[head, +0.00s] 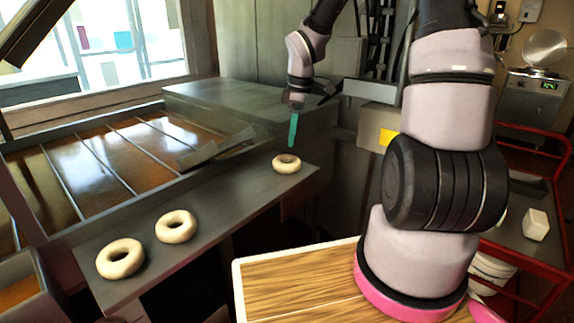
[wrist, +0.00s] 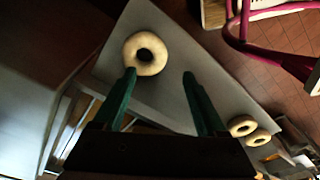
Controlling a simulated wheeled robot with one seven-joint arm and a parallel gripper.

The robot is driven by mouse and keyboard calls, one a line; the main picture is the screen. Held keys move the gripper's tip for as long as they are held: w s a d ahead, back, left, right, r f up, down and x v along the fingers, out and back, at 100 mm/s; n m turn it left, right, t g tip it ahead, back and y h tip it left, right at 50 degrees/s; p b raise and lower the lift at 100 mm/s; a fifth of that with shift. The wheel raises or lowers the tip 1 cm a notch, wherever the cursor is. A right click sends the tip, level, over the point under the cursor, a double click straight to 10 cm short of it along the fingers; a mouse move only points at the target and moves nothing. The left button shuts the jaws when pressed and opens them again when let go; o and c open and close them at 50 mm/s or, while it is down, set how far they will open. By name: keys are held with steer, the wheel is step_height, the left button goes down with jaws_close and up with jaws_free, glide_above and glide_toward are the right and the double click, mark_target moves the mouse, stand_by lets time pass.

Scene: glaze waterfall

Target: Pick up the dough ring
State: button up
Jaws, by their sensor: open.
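Three pale dough rings lie flat on a grey shelf (head: 236,198). The far ring (head: 276,164) is at the right end of the shelf, just below my gripper (head: 293,146). In the wrist view this ring (wrist: 160,51) sits beyond the left green fingertip, left of the gap between the fingers. My gripper (wrist: 159,75) is open and empty, with its two green fingers well apart. In the head view the fingers overlap and point down above the ring. The middle ring (head: 164,229) and the near ring (head: 105,263) are farther left, and also show small at lower right in the wrist view.
A slatted brown glossy bed (head: 90,170) lies behind the shelf, with a grey metal housing (head: 235,103) beside it. A red cart (head: 530,135) stands at the right, a wooden top (head: 300,282) at the front. The shelf is bare between the far and middle rings.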

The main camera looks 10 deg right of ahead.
glide_above(286, 164)
steer(key=d, duration=0.1)
steer(key=f, duration=0.5)
steer(key=shift+s+d+f, duration=0.1)
steer(key=shift+s+f, duration=0.05)
steer(key=shift+s, duration=0.1)
steer(key=f, duration=0.3)
steer(key=a+f, duration=0.1)
steer(key=f, duration=0.1)
steer(key=shift+w+a, duration=0.1)
steer(key=shift+w, duration=0.15)
jaws_close()
